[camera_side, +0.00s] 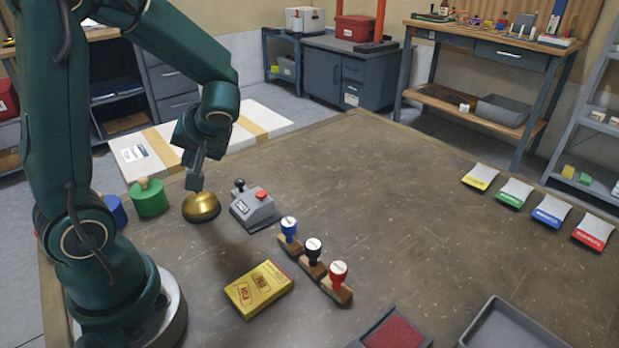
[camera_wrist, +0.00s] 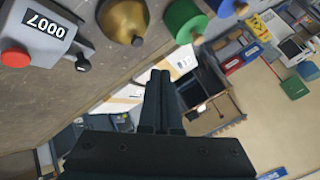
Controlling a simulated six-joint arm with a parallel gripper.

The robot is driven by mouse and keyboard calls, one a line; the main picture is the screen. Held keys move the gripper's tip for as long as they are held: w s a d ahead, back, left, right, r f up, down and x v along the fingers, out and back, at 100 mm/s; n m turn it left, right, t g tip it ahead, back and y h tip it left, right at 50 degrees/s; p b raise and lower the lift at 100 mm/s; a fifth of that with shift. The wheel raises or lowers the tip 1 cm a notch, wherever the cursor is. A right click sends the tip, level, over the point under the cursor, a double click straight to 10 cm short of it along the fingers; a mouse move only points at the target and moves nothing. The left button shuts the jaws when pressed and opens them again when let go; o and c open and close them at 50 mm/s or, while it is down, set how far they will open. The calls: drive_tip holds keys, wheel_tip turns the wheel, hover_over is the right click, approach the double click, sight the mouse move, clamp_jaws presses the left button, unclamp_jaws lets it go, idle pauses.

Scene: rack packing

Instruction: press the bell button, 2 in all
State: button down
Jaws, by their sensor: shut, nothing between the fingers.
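The bell is a brass dome (camera_side: 201,207) on the table near my arm. In the wrist view the bell (camera_wrist: 123,18) is at the top, with a small button (camera_wrist: 138,41) on its dome. My gripper (camera_side: 194,188) is shut and empty, pointing down over the bell in the side view, its tips close to the bell's top. In the wrist view the fingertips (camera_wrist: 162,72) show a gap from the button, so I see no contact.
A green round container (camera_side: 149,200) stands left. Several stamps (camera_side: 313,254) and a yellow box (camera_side: 258,289) lie in front.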

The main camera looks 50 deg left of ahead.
drive_tip(key=shift+r, duration=1)
drive_tip(key=s+d+r+m+t+h, duration=0.1)
drive_tip(key=d+m+t+h, duration=0.2)
drive_tip(key=d, duration=0.7)
drive_tip(key=s+d+r+m+t+h, duration=0.1)
drive_tip(key=d+r+m+t+h, duration=0.1)
drive_tip(key=d+m+h, duration=0.4)
drive_tip(key=d+m+t, duration=0.1)
drive_tip(key=d, duration=0.3)
drive_tip(key=shift+s+d+t, duration=0.15)
drive_tip(key=shift+d+t, duration=0.05)
drive_tip(key=shift+t, duration=0.1)
drive_tip(key=shift+r, duration=0.1)
